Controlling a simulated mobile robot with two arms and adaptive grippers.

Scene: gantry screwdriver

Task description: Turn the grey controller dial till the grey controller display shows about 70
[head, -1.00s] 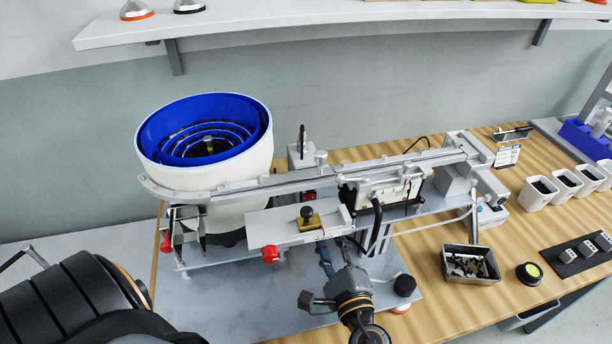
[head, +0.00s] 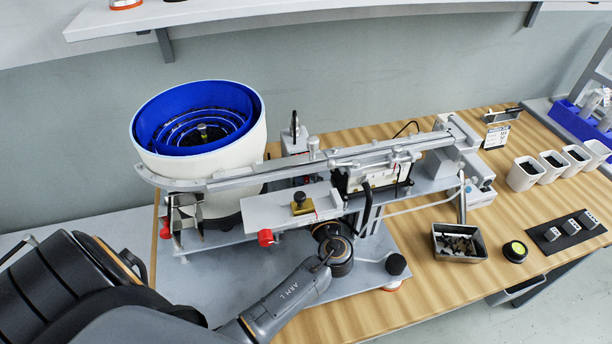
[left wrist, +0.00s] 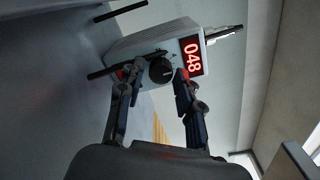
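The grey controller (left wrist: 150,45) fills the upper middle of the left wrist view, appearing rotated. Its red-lit display (left wrist: 191,56) reads 048. The round black dial (left wrist: 160,70) sits beside the display on the same face. My left gripper (left wrist: 157,73) has its two fingers spread on either side of the dial. A gap shows between the dial and the finger on the left; the other fingertip is close to the dial, and I cannot tell if it touches. In the head view my left gripper is hidden behind my arm and the machine. My right gripper is out of view.
A blue-lined white feeder bowl (head: 255,140) stands on the left. A metal rail (head: 340,158) runs above the work area. A metal tray of parts (head: 460,256) and several white bins (head: 522,175) stand on the wooden table at right. A shelf (head: 330,14) hangs above.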

